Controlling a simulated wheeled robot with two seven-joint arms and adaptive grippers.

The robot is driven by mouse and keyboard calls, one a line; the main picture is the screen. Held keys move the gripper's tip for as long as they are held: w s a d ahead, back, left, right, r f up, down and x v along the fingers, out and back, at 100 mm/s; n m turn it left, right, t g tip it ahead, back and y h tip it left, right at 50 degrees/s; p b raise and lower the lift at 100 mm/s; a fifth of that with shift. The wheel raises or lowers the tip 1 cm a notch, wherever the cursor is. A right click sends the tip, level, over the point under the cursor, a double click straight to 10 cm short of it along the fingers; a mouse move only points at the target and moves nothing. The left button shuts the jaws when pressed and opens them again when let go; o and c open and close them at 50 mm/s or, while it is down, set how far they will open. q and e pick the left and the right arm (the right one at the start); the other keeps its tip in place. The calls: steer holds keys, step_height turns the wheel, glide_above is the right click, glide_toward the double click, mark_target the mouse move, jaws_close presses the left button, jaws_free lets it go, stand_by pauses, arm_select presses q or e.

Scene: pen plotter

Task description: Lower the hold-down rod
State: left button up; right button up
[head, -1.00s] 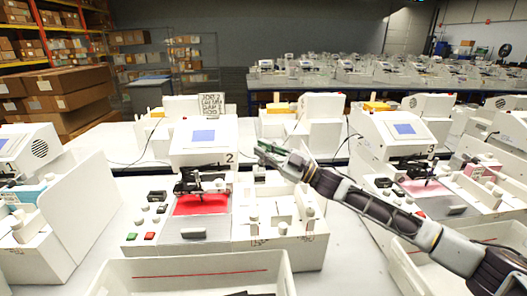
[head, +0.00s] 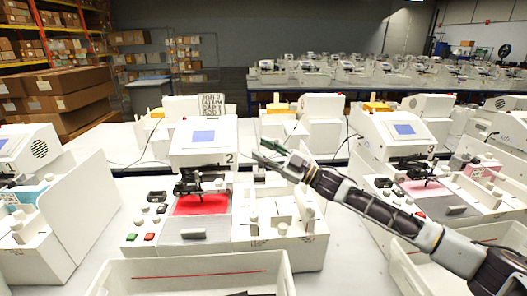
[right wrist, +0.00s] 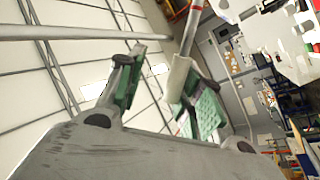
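The pen plotter marked 2 (head: 203,150) stands in the middle of the head view. It has a red sheet (head: 202,205) on its bed and a dark pen carriage (head: 190,182) above the sheet. I cannot single out the hold-down rod with certainty at this size. My right gripper (head: 262,153) is raised just right of the plotter's screen housing. Its green-padded fingers stand apart in the right wrist view (right wrist: 160,92), with nothing clearly held between them. My left gripper is not in view.
Buttons and knobs (head: 148,222) line the plotter's left side. A white tray section (head: 275,222) with posts adjoins its right. A white bin (head: 190,272) stands in front. Plotter 3 (head: 395,135) stands to the right, beyond my right arm.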

steer(key=v, duration=0.7)
steer(key=shift+d, duration=0.15)
stand_by(0.3)
arm_select(q)
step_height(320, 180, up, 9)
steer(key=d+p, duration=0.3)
steer(key=p, duration=0.6)
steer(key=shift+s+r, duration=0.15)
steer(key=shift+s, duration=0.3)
arm_select(e)
step_height(320, 180, up, 9)
